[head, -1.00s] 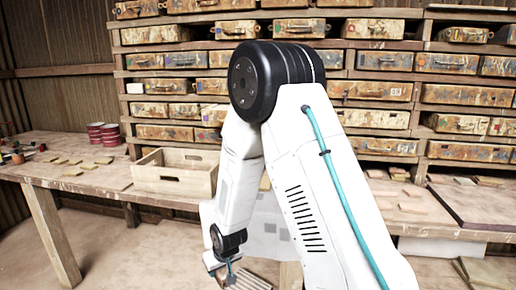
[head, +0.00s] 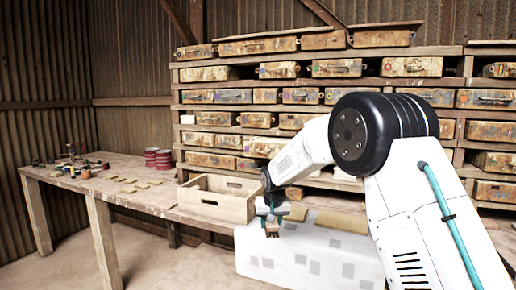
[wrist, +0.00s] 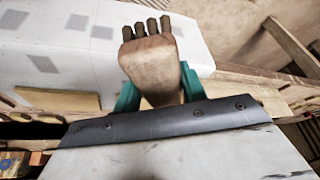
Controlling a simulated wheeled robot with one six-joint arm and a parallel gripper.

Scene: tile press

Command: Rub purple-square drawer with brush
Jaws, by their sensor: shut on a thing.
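The brush (wrist: 152,65) has a pale wooden body and several dark bristle tufts, which point to the top of the wrist view. My gripper (head: 271,222) is shut on the brush, with a teal finger on each side of its body. In the head view the brush hangs below the gripper, above the bench and its white cover, too small to show much detail. Worn drawers fill the rack behind, including one with bluish markings (head: 234,97). Their coloured marks are too small for me to tell which drawer bears a purple square. The brush touches no drawer.
An open wooden crate (head: 222,203) stands on the workbench (head: 125,200), left of my gripper. Red tins (head: 158,160) and small tools lie farther left. The floor at left is clear.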

